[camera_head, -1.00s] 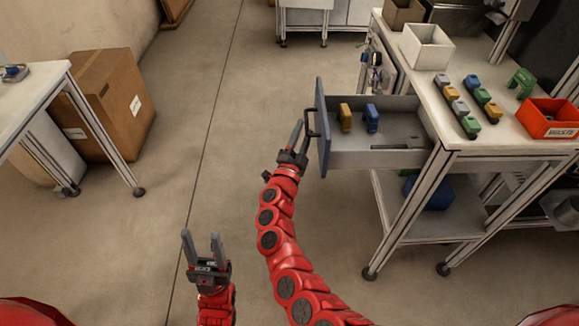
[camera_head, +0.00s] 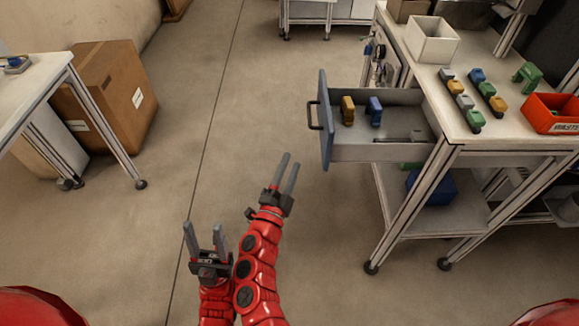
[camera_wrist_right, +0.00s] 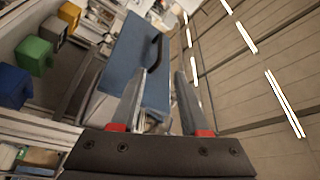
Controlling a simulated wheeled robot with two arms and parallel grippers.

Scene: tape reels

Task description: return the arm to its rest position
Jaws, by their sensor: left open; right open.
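My right gripper (camera_head: 284,175) is open and empty in the head view. It is over the floor, to the left of and below the open drawer (camera_head: 380,152), apart from its dark handle (camera_head: 313,115). In the right wrist view my right gripper (camera_wrist_right: 160,100) is open, with the blue drawer front (camera_wrist_right: 140,55) beyond and between its fingers. My left gripper (camera_head: 206,240) is open and empty at the lower left, pointing up the picture. My right arm bends in close beside it.
The drawer holds a yellow block (camera_head: 348,111) and a blue block (camera_head: 374,112). Several coloured blocks, a white bin (camera_head: 432,42) and a red bin (camera_head: 550,113) stand on the workbench (camera_head: 470,150). A cardboard box (camera_head: 112,85) stands at left. The middle floor is clear.

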